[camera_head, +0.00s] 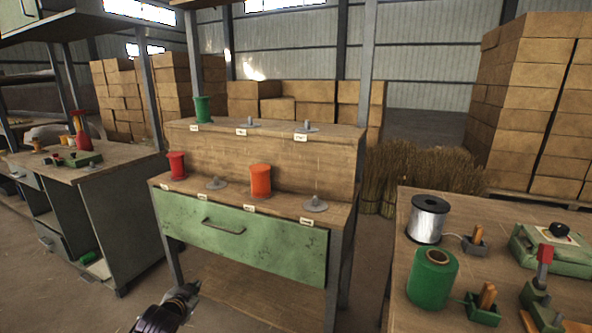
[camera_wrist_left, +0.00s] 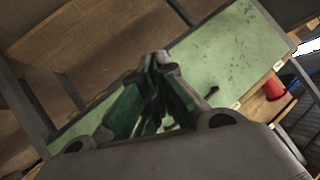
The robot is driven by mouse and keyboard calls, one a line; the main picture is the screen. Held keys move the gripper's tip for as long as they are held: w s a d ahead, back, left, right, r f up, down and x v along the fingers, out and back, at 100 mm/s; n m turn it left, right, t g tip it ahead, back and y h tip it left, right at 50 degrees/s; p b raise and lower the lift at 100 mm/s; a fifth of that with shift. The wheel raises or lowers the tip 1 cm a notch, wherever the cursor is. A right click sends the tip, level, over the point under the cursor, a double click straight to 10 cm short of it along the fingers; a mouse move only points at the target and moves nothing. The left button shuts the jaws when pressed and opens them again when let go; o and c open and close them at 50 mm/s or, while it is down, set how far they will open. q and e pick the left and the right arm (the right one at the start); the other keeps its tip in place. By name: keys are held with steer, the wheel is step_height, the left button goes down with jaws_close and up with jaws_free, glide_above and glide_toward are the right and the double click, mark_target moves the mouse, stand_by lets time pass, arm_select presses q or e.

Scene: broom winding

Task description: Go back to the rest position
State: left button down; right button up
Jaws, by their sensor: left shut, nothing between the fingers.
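My left gripper (camera_head: 187,293) is low at the bottom of the head view, below the green drawer front of the shelf unit. It is shut with nothing between its fingers. In the left wrist view its closed fingers (camera_wrist_left: 157,70) point at the green drawer (camera_wrist_left: 225,70). My right gripper is not in view.
A wooden two-step shelf (camera_head: 335,142) holds a green spool (camera_head: 203,108), a red spool (camera_head: 177,165) and an orange spool (camera_head: 260,180), plus empty grey holders. At right, a workbench (camera_head: 425,199) holds a silver spool (camera_head: 428,219) and a large green spool (camera_head: 432,278).

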arm_select(q)
steer(key=s+d+f+n+g+h, duration=0.1)
steer(key=s+d+f+g+h, duration=0.15)
steer(key=s+d, duration=0.5)
steer(key=s+d+f+g+h, duration=0.1)
steer(key=s+d+f+h, duration=0.1)
steer(key=s+d+f, duration=0.4)
steer(key=s+d+f+n+g, duration=0.1)
steer(key=s+f, duration=0.3)
steer(key=s, duration=0.5)
steer(key=s+d+f+g, duration=0.2)
steer(key=s+d+f, duration=0.2)
steer(key=s, duration=0.5)
steer(key=shift+n+p, duration=0.4)
steer(key=shift+p, duration=0.05)
steer(key=shift+w+a+f+g+p, duration=0.15)
steer(key=shift+f+g+p, duration=0.2)
steer(key=shift+p, duration=0.35)
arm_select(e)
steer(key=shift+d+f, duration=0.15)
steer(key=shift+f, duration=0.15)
